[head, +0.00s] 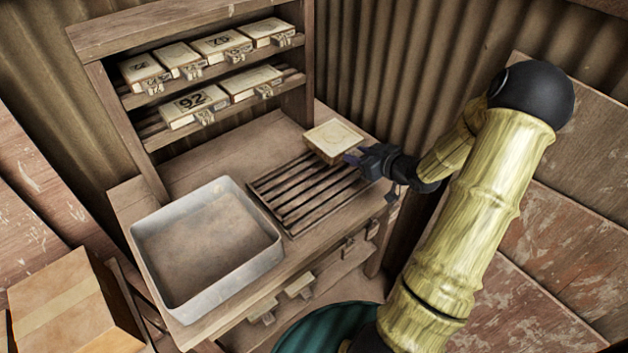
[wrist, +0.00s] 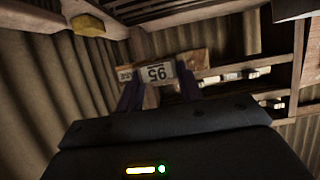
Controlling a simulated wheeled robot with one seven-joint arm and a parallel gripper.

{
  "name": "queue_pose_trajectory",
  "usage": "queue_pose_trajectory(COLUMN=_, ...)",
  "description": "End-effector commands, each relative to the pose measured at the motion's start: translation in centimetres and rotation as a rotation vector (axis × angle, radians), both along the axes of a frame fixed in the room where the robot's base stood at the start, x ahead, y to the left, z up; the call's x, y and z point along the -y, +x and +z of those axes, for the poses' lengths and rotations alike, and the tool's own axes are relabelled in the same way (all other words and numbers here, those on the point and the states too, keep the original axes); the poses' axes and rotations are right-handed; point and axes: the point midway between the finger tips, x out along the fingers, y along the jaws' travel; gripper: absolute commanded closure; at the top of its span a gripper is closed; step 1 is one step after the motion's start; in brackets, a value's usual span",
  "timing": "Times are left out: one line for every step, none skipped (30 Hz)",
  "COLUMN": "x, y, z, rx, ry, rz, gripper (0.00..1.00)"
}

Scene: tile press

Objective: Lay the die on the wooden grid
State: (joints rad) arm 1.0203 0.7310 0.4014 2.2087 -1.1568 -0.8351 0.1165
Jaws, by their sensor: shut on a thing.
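The die (head: 333,139) is a pale, flat square block with a wooden lower part, at the back right end of the wooden grid (head: 297,207). My gripper (head: 357,158) is shut on its near right side. The die looks level and seems to be just above the slats, but I cannot tell whether it touches them. In the wrist view, the die (wrist: 160,73) sits between my gripper's fingers (wrist: 159,88), with a label reading 95 upside down. The grid's slats near the front left are bare.
A grey metal tray (head: 165,236) stands left of the grid on the wooden bench (head: 224,153). A shelf rack (head: 148,101) behind holds several numbered dies (head: 194,104). A cardboard box (head: 72,305) is at lower left. Corrugated wall (head: 385,75) rises behind the die.

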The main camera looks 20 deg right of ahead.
Motion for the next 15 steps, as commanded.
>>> queue_pose_trajectory(x=0.0, y=0.1, z=0.1, rx=0.004, ry=0.000, rz=0.000, gripper=1.00)
queue_pose_trajectory(x=0.0, y=0.1, z=-0.1, rx=0.004, ry=0.000, rz=0.000, gripper=1.00)
queue_pose_trajectory(x=0.0, y=0.1, z=-0.4, rx=0.003, ry=0.003, rz=0.001, gripper=1.00)
queue_pose_trajectory(x=0.0, y=0.1, z=-0.7, rx=0.003, ry=0.003, rz=0.000, gripper=1.00)
queue_pose_trajectory(x=0.0, y=0.1, z=-1.1, rx=0.002, ry=0.004, rz=0.000, gripper=1.00)
queue_pose_trajectory(x=0.0, y=0.1, z=-1.7, rx=0.002, ry=0.004, rz=0.000, gripper=1.00)
queue_pose_trajectory(x=0.0, y=0.1, z=-2.2, rx=0.001, ry=0.005, rz=0.000, gripper=1.00)
queue_pose_trajectory(x=-0.1, y=0.1, z=-2.7, rx=0.001, ry=0.005, rz=0.000, gripper=1.00)
queue_pose_trajectory(x=0.0, y=0.1, z=-3.3, rx=0.002, ry=0.006, rz=0.000, gripper=1.00)
queue_pose_trajectory(x=0.0, y=0.1, z=-3.9, rx=0.001, ry=0.005, rz=-0.001, gripper=1.00)
queue_pose_trajectory(x=0.0, y=0.1, z=-4.3, rx=0.001, ry=0.005, rz=-0.001, gripper=1.00)
queue_pose_trajectory(x=-0.1, y=0.1, z=-4.8, rx=0.002, ry=0.004, rz=0.000, gripper=1.00)
queue_pose_trajectory(x=-0.1, y=0.1, z=-5.2, rx=0.002, ry=0.003, rz=0.000, gripper=1.00)
queue_pose_trajectory(x=-0.1, y=0.1, z=-5.4, rx=0.002, ry=0.002, rz=0.001, gripper=1.00)
queue_pose_trajectory(x=-0.1, y=0.1, z=-5.6, rx=0.003, ry=0.003, rz=0.001, gripper=1.00)
